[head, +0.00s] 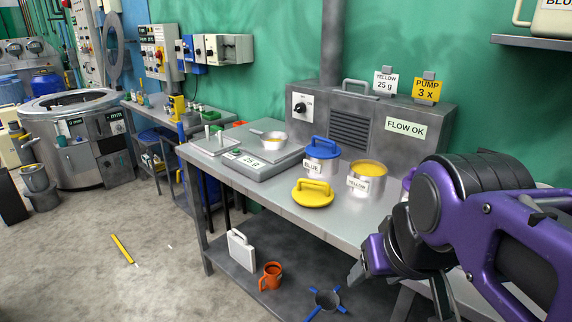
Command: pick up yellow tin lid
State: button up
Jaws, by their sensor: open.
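The yellow tin lid (312,194) is a round yellow disc with an arched handle on top. It lies flat on the grey bench (262,196) near its front edge. The open yellow tin (367,178), labelled YELLOW and filled with yellow powder, stands just right of and behind the lid. My gripper (398,296) is at the lower right, in front of the bench and below and to the right of the lid. It is open and apart from the lid. My purple arm hides the right end of the bench.
A blue-lidded tin (321,157) stands behind the lid. A grey FLOW OK unit (372,130) backs the bench. The lower shelf holds an orange mug (270,276) and a white case (241,250).

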aim_at(311, 193)
jog(key=j+z, duration=0.1)
jog(key=z, duration=0.3)
jog(key=i+j+z, duration=0.1)
jog(key=z, duration=0.3)
jog(key=j+z, duration=0.5)
jog(key=j, duration=0.3)
jog(key=j+z, duration=0.1)
jog(key=j, duration=0.75)
jog(key=k+j+z, duration=0.1)
jog(key=j, duration=0.7)
jog(key=j+u, duration=0.2)
jog(key=j, duration=0.15)
jog(key=i+j+u, duration=0.2)
jog(key=j, duration=0.15)
jog(key=l+z, duration=0.15)
jog(key=l, duration=0.1)
